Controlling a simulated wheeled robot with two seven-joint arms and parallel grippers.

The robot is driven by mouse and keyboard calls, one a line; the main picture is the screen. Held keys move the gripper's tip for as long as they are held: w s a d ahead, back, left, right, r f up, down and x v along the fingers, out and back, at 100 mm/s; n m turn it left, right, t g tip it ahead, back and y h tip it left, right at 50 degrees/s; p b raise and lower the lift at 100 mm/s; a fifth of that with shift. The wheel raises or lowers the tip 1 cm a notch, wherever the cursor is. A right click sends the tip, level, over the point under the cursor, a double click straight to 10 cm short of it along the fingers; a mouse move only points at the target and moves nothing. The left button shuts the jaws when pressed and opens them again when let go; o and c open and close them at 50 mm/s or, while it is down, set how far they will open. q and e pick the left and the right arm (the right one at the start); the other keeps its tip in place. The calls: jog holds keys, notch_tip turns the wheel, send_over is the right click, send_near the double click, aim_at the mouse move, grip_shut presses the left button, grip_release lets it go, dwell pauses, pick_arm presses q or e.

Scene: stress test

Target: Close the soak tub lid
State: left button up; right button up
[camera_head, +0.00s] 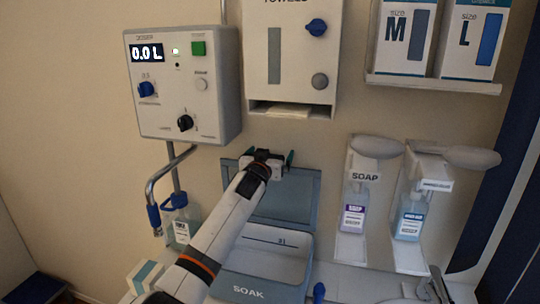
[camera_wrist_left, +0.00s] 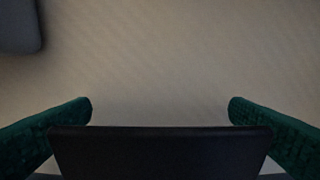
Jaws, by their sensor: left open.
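The soak tub (camera_head: 248,291) is a grey open basin marked SOAK on its front. Its blue-grey lid (camera_head: 299,200) stands raised, close to upright, at the back of the tub. My left gripper (camera_head: 268,156) is open at the lid's top edge, its green fingers spread sideways. In the left wrist view the green fingers (camera_wrist_left: 160,112) are wide apart with a dark slab between them; I cannot tell whether it is the lid or part of the gripper. My left arm hides part of the lid and the tub's left side. I cannot make out my right gripper.
A dosing panel (camera_head: 150,115) reading 0.0 L and a towel dispenser (camera_head: 300,90) hang above. A bent pipe (camera_head: 154,185) and a bottle (camera_head: 182,232) stand left of the tub. Soap (camera_head: 353,218) and another bottle dispenser (camera_head: 409,225) are at right. A grey metal object (camera_head: 437,286) lies lower right.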

pick_arm(q)
jog(key=c, duration=1.3)
jog(key=shift+s+a+f+b, duration=0.1)
jog(key=shift+s+f+b, duration=0.3)
jog(key=shift+b, duration=0.3)
jog(key=s+a+f+t+b, duration=0.2)
jog(key=s+f+t+b, duration=0.2)
jog(key=s+b, duration=0.4)
jog(key=shift+s+a+h, duration=0.2)
jog(key=shift+s+h, duration=0.2)
jog(key=shift+s, duration=1.9)
